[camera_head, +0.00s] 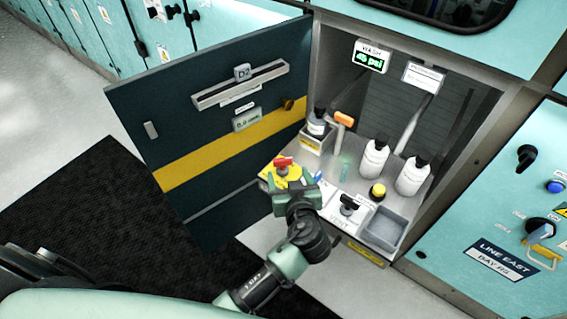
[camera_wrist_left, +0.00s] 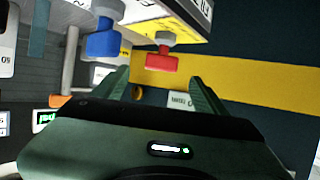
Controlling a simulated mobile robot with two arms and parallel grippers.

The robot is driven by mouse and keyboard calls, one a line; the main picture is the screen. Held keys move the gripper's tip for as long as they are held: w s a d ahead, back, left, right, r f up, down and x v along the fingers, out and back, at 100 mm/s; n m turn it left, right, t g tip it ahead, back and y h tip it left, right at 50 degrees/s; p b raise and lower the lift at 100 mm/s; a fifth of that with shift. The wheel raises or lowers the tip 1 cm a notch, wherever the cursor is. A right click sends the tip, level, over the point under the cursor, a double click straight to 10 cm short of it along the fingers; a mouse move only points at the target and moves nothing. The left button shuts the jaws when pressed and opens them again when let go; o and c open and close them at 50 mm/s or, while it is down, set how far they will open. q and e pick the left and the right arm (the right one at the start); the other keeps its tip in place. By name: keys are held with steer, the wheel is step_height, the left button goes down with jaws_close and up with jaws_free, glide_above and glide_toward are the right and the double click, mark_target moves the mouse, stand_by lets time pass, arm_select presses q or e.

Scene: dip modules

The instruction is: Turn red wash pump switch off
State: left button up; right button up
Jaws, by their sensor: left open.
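The red switch (camera_head: 284,162) sits on a yellow plate (camera_head: 294,173) at the left front of the cabinet shelf. My left gripper (camera_head: 284,184) is at the shelf's front edge, close to the red switch. In the left wrist view the red switch (camera_wrist_left: 160,60) shows ahead of the open fingers (camera_wrist_left: 160,76), in line with the gap between them. The fingers look apart from it, with nothing held. Part of the yellow plate is hidden behind my gripper in the head view. My right gripper is not in view.
A blue knob (camera_wrist_left: 101,40) is beside the red one. The open dark cabinet door (camera_head: 225,130) stands left of my arm. A black switch (camera_head: 349,204), a yellow button (camera_head: 378,190), a grey tray (camera_head: 383,229) and white bottles (camera_head: 375,160) occupy the shelf.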

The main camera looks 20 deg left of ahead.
mark_target(282, 163)
arm_select(q)
steer(key=x, duration=0.7)
steer(key=shift+a+f+p, duration=0.1)
steer(key=shift+a+p, duration=0.1)
steer(key=shift+p, duration=0.15)
steer(key=c, duration=1.4)
